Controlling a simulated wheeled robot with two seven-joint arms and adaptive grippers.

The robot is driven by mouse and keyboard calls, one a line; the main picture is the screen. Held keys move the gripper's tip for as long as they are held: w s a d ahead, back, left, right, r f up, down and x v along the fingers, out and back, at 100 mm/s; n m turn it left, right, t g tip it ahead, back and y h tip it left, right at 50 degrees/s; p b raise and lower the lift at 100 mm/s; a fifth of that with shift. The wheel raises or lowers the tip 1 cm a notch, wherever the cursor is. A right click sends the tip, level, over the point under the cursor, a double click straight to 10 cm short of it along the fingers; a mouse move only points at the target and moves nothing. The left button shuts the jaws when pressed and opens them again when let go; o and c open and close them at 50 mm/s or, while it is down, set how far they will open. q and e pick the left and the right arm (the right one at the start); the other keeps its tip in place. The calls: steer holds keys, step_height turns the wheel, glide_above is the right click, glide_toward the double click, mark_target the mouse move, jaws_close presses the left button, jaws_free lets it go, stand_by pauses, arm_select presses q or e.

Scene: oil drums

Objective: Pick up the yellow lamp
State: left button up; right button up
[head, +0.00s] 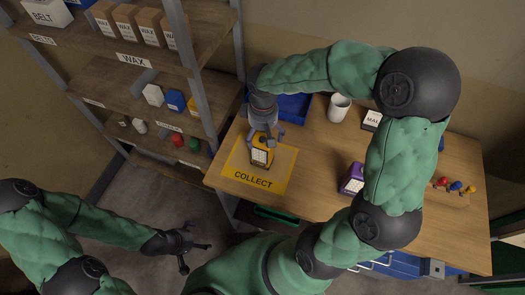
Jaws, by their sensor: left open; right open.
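The yellow lamp (261,156), with a pale front panel, stands on the yellow mat (235,172) marked COLLECT, on the left part of the wooden table. My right gripper (265,138) reaches across the table and points down at the lamp's top. Its fingers are open, just above or around the top; I cannot tell if they touch it. The gripper hides part of the lamp's upper end. My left gripper (195,255) is open and empty, low at the left, away from the table.
A purple lamp (352,178) stands to the right of the mat. A blue tray (293,105), a white mug (339,107) and a labelled box (372,119) are at the back. Small coloured items (456,186) lie at the right. A shelf unit (190,90) stands left of the table.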

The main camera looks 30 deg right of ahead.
mark_target(262, 152)
step_height(262, 152, down, 5)
steer(key=shift+s+a+r+b, duration=0.1)
steer(key=shift+s+a+b, duration=0.05)
steer(key=shift+b, duration=0.35)
steer(key=shift+c, duration=0.3)
steer(key=c, duration=1.7)
steer(key=shift+o, duration=0.2)
